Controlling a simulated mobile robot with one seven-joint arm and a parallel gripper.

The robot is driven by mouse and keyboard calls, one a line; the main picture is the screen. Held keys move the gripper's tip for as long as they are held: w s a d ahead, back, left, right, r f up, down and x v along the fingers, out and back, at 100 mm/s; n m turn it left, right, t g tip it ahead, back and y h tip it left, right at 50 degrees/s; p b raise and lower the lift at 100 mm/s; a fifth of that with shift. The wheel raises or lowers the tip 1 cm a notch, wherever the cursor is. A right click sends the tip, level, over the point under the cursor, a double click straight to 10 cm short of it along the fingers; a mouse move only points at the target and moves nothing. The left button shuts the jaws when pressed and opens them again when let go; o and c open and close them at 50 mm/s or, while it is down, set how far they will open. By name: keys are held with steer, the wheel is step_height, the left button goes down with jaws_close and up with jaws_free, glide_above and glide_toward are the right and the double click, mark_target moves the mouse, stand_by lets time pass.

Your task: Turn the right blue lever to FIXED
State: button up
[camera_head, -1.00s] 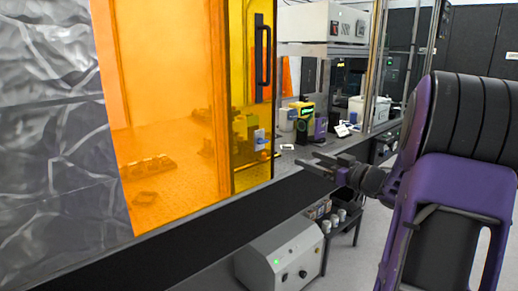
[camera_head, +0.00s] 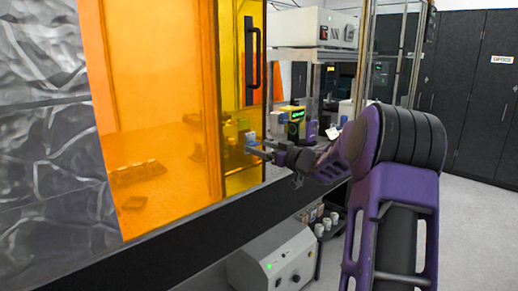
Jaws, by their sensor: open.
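A small blue and white part (camera_head: 250,137) sits at the right end of the amber enclosure, by its open edge. It may be the right blue lever, but it is too small to read any FIXED marking or tell its angle. My gripper (camera_head: 257,150) is open and points left at it, just below and to the right. I cannot tell whether the fingertips touch it. No second blue lever can be made out clearly.
The amber panel (camera_head: 160,110) with a black handle (camera_head: 252,58) stands left of my gripper. A yellow and black device (camera_head: 295,118) with a green display stands behind it. A grey control box (camera_head: 275,262) is below the bench edge. Open floor lies at the right.

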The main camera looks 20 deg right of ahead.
steer(key=shift+w+a, duration=0.2)
steer(key=shift+w, duration=0.35)
jaws_close()
